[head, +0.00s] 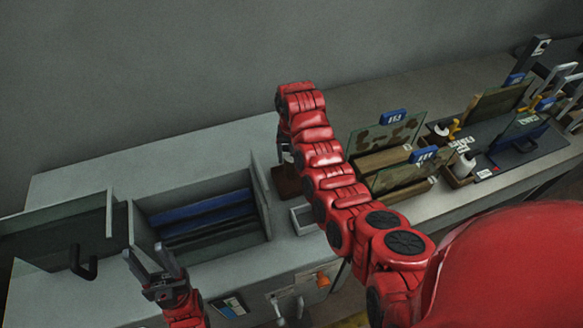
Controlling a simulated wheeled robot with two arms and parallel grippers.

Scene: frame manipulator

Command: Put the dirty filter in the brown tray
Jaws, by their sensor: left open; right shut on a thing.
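Two panels with brown-green blotches, which look like dirty filters, stand upright at the right of the counter: a rear one (395,136) and a front one (392,179), each with a blue tag on top. A small dark reddish-brown object (285,182), perhaps the brown tray, shows beside my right arm, partly covered by it. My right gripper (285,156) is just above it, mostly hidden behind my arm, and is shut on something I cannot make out. My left gripper (165,262) is open and empty at the front of the open box.
The open grey box (262,205) holds blue and dark slats; its dark door (60,232) with a black handle is swung out left. A small light-rimmed tray (303,220) lies by my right arm. Bottles and a dark mat (525,150) fill the right end. The back-left counter is clear.

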